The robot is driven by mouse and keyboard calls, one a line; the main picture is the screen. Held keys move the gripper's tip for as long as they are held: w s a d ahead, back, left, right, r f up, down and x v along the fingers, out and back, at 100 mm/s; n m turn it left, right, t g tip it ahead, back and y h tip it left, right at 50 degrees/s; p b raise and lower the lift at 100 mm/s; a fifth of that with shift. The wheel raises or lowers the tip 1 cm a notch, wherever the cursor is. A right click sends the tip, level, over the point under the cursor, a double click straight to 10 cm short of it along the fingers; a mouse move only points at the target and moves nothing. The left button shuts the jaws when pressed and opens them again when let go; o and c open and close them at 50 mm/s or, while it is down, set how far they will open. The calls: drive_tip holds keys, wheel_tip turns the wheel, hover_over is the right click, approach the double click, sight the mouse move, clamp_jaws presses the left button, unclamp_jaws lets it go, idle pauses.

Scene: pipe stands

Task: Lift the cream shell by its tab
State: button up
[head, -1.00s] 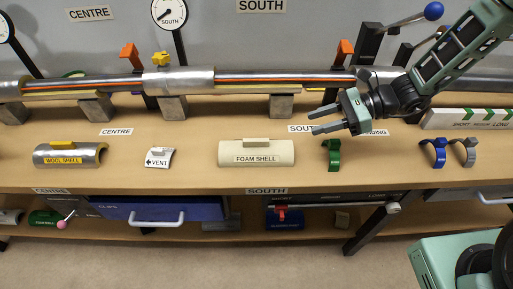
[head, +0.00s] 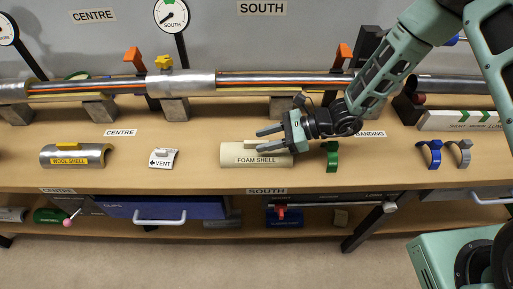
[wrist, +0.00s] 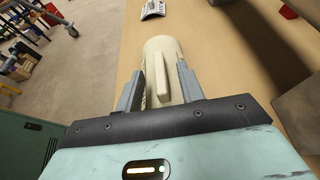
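The cream shell (head: 240,159), labelled FOAM SHELL, lies on the wooden bench, curved side up. My gripper (head: 268,140) is above its right end in the head view, partly covering it and hiding most of its tab. In the wrist view the shell (wrist: 162,46) lies ahead, with its raised tab (wrist: 163,70) running lengthwise between my fingers. My gripper (wrist: 160,92) is open, one finger on each side of the tab, with clear gaps. Whether the fingertips touch the shell cannot be told.
A green clip (head: 332,156) stands just right of the shell, close under my arm. The white VENT piece (head: 163,158) and the wool shell (head: 76,155) lie to the left. The long pipe (head: 270,82) runs behind. Bare bench lies between VENT and the cream shell.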

drive_tip(key=shift+x, duration=1.45)
clamp_jaws()
drive_tip(key=shift+r, duration=0.15)
